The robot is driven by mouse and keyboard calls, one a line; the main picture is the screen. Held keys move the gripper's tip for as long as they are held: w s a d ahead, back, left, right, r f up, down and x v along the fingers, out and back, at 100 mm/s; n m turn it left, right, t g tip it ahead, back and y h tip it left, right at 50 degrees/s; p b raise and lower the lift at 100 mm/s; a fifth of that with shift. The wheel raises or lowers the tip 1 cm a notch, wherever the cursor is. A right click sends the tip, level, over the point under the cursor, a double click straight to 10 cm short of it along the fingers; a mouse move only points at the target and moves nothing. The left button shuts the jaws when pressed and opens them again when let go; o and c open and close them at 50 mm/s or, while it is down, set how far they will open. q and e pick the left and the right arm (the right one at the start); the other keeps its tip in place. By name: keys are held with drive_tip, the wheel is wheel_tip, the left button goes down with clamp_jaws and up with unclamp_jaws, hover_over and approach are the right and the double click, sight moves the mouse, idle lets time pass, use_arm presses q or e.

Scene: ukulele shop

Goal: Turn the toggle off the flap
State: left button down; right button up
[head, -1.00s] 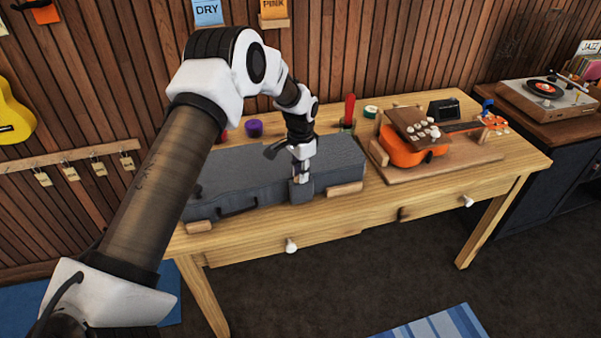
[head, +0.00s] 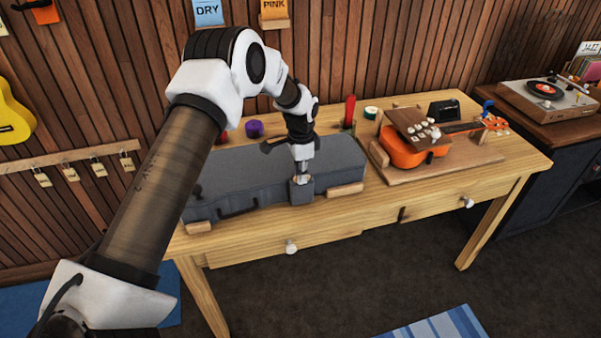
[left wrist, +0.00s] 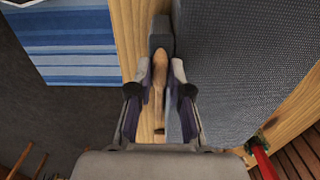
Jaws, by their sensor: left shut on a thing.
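The grey case (head: 250,172) lies on the wooden bench. Its grey flap (head: 302,192) hangs at the front side and also shows in the left wrist view (left wrist: 160,36). My left gripper (head: 303,177) points down over the flap. In the left wrist view its fingertips (left wrist: 163,72) are shut on the brown wooden toggle (left wrist: 160,66), which lies lengthwise between them with one end against the flap. In the head view the gripper mostly hides the toggle. My right gripper is in neither view.
Wooden blocks (head: 345,190) sit by the case's front. An orange ukulele (head: 404,152) rests in a wooden stand to the right. A purple roll (head: 254,128) and a red upright tool (head: 349,112) stand behind the case. The bench's front strip is clear.

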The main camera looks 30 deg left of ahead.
use_arm(q)
drive_tip(key=c, duration=1.1)
unclamp_jaws()
drive_tip(key=shift+d+f, duration=0.15)
wheel_tip(320, 180, up, 12)
